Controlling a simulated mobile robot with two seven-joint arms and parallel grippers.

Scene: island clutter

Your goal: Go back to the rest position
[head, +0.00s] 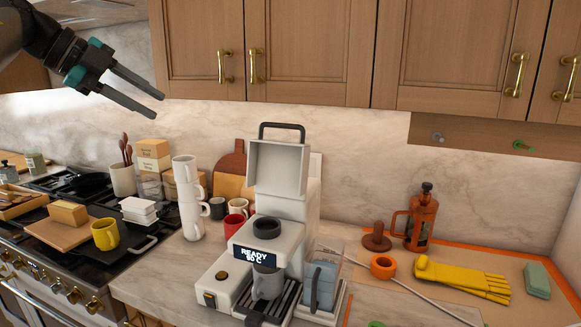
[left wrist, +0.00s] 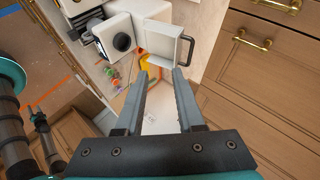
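My left gripper (head: 139,101) is raised at the upper left of the head view, in front of the wall and beside the upper cabinets. Its two fingers are parted with nothing between them. In the left wrist view the same gripper (left wrist: 161,75) shows open and empty, with the coffee machine (left wrist: 122,42) beyond its fingertips. My right gripper does not show clearly in either view.
The white coffee machine (head: 268,235) stands mid-counter with its lid up and a grey mug (head: 267,283) under it. Stacked white mugs (head: 187,200) stand left of it. Wooden upper cabinets (head: 310,50) are right of my left gripper. Yellow gloves (head: 460,278) lie at right.

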